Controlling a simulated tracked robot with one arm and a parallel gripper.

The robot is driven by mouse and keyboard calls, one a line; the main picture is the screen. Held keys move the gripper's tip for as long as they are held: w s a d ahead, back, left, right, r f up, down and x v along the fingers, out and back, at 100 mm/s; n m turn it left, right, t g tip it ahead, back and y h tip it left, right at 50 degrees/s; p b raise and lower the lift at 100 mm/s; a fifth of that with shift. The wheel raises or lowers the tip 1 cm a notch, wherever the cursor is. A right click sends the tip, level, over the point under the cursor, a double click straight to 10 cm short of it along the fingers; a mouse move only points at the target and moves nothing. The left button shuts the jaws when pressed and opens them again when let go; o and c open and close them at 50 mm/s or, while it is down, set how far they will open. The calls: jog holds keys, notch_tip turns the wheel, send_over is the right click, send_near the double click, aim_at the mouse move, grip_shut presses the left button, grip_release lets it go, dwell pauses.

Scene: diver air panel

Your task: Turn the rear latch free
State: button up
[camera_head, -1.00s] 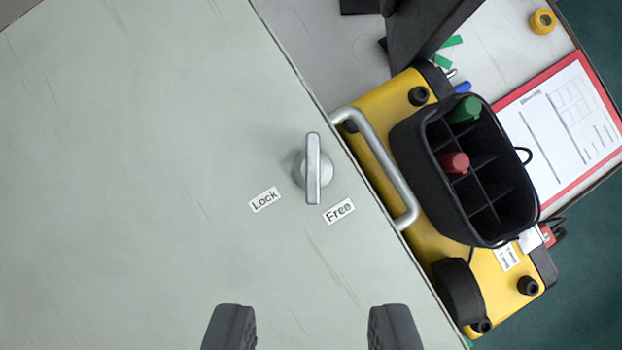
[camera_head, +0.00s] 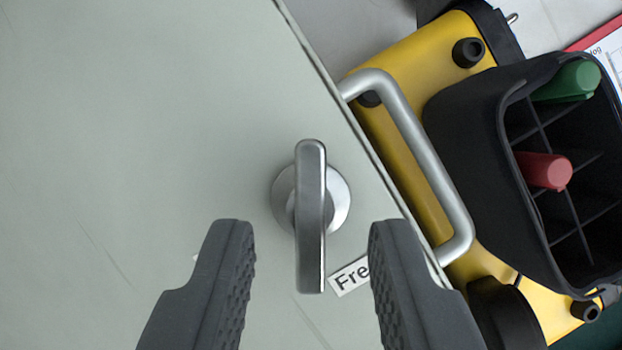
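The latch (camera_head: 311,215) is a silver bar handle on a round base, set on a pale grey-green panel (camera_head: 130,130). Its bar points nearly straight up and down in the picture. My gripper (camera_head: 311,235) is open, with one dark finger on each side of the bar's lower half and a clear gap on both sides. The "Free" label (camera_head: 348,277) lies at the lower right of the bar, partly covered by the right finger. The "Lock" label is almost wholly hidden behind the left finger.
A silver grab handle (camera_head: 425,165) stands along the panel's right edge, close to the right finger. Beyond it are a yellow case (camera_head: 420,50) and a black divided caddy (camera_head: 470,130) holding a green marker (camera_head: 570,82) and a red marker (camera_head: 545,170). The panel's left side is clear.

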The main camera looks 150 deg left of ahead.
jog(key=shift+w+d+f, duration=0.1)
jog(key=shift+w+f, duration=0.15)
jog(key=shift+f, duration=0.35)
grip_shut()
jog(key=shift+n, duration=0.3)
jog(key=shift+s+d+f+n+y+b, duration=0.1)
jog(key=shift+n+y+b, duration=0.3)
jog(key=shift+n+b, duration=0.35)
jog(key=shift+d+n+t+y+b, duration=0.15)
jog(key=shift+n+y+b, duration=0.25)
jog(key=shift+n, duration=0.7)
jog(key=shift+n+t+y+b, duration=0.25)
jog(key=shift+n+y, duration=0.15)
jog(key=shift+n, duration=0.65)
jog(key=shift+r, duration=0.2)
